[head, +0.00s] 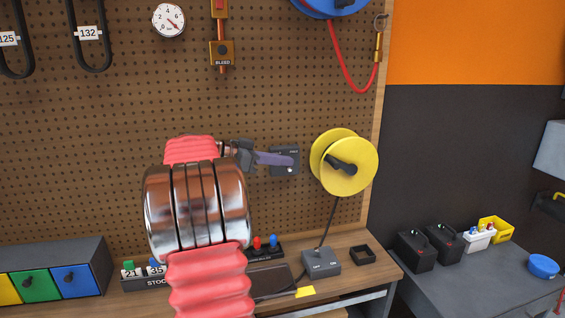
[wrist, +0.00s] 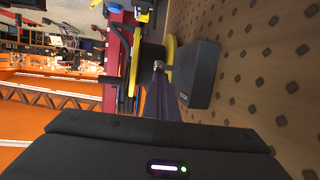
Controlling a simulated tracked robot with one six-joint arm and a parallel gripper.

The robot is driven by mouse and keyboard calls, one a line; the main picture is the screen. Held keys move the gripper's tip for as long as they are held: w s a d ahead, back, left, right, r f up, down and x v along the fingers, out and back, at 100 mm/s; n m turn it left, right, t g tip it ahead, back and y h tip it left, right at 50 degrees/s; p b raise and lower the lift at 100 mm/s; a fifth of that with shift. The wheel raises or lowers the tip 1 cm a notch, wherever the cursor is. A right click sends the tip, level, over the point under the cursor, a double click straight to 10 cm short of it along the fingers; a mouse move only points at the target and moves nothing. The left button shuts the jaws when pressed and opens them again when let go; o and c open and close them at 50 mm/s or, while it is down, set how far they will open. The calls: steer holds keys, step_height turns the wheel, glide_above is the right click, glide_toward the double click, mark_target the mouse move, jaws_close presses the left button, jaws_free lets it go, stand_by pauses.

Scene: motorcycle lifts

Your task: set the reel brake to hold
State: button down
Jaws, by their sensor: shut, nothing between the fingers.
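The yellow cable reel (head: 352,150) with its dark central arm is mounted on the pegboard. It also shows in the wrist view, partly hidden. The grey brake box (head: 285,171) is on the board just left of the reel; in the wrist view the grey box (wrist: 204,75) carries a small label that I cannot read. My gripper (head: 293,159), with purple fingers, reaches from the left across the front of this box, shut and empty. In the wrist view the fingertips (wrist: 160,72) are close to the box, beside a small metallic piece. I cannot tell whether they touch it. The lever's setting is not clear.
Below, the bench holds a grey switch box (head: 320,263), a small black tray (head: 362,255) and a stock rack with red and blue knobs nearby. A red hose (head: 345,75) hangs at upper right. Black batteries (head: 415,249) stand on the right cabinet.

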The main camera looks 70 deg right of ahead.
mark_target(288, 150)
steer(key=shift+f, duration=0.25)
steer(key=r, duration=0.1)
steer(key=s+r, duration=0.1)
steer(key=d+r, duration=0.1)
steer(key=shift+s+d+r, duration=0.1)
steer(key=shift+s+r, duration=0.05)
steer(key=shift+s, duration=0.15)
steer(key=v, duration=0.9)
steer(key=shift+w+r, duration=0.3)
steer(key=shift+w, duration=0.25)
steer(key=shift+d, duration=0.15)
steer(key=s+n+t+h, duration=0.1)
steer(key=s, duration=0.1)
steer(key=s+a+n+t+h, duration=0.1)
steer(key=s+n, duration=0.1)
steer(key=shift+s+a+t+h, duration=0.1)
steer(key=shift+a+t+h, duration=0.05)
steer(key=shift+t+h, duration=0.2)
